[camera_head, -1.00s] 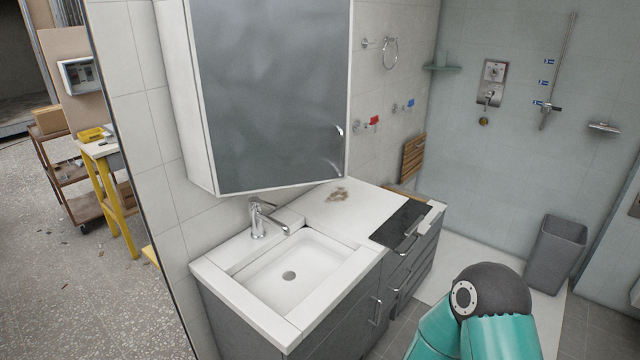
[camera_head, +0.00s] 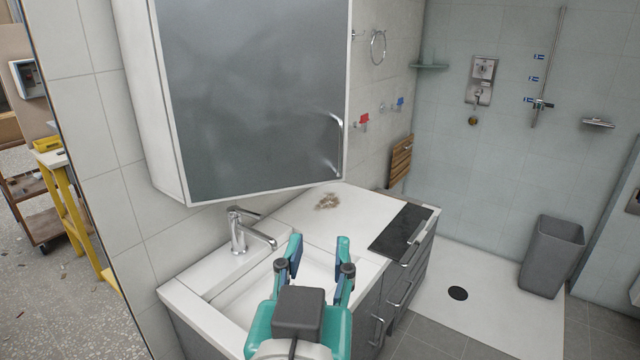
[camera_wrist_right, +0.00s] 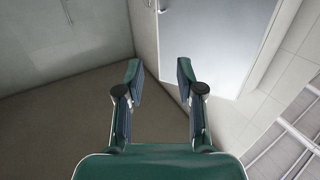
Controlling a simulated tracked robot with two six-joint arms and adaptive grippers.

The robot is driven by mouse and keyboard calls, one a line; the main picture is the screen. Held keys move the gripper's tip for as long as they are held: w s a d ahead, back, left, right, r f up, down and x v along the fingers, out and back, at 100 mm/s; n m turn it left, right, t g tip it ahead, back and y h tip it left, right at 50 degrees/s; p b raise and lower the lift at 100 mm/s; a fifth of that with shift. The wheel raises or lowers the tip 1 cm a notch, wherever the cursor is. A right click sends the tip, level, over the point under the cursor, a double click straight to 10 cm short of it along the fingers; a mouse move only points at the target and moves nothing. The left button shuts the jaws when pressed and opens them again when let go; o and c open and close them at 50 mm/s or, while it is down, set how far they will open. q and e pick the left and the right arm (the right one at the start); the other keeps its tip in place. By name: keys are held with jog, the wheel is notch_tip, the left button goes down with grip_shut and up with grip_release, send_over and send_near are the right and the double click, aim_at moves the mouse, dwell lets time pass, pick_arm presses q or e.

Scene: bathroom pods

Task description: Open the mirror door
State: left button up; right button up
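The mirror door (camera_head: 255,90) is a grey reflective panel on the front of a white wall cabinet above the sink. It looks closed. Its curved metal handle (camera_head: 339,140) is near the lower right edge, with its reflection beside it. My right gripper (camera_head: 318,245) is open and empty, over the basin, below and apart from the door and handle. In the right wrist view, the gripper (camera_wrist_right: 160,72) has its fingers spread with nothing between them. The pale mirror door (camera_wrist_right: 220,40) shows beyond the fingers there. My left gripper is not in view.
The faucet (camera_head: 242,230) stands left of my right gripper. The white countertop (camera_head: 300,218) and drawers lie below the cabinet. Red and blue valves (camera_head: 363,121) are on the wall to the right. A grey bin (camera_head: 553,257) stands at the right. The shower floor is open.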

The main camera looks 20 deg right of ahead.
jog(key=p+x, duration=0.2)
jog(key=x, duration=1.4)
jog(key=shift+w, duration=0.3)
jog(key=shift+d, duration=0.1)
grip_shut()
grip_release()
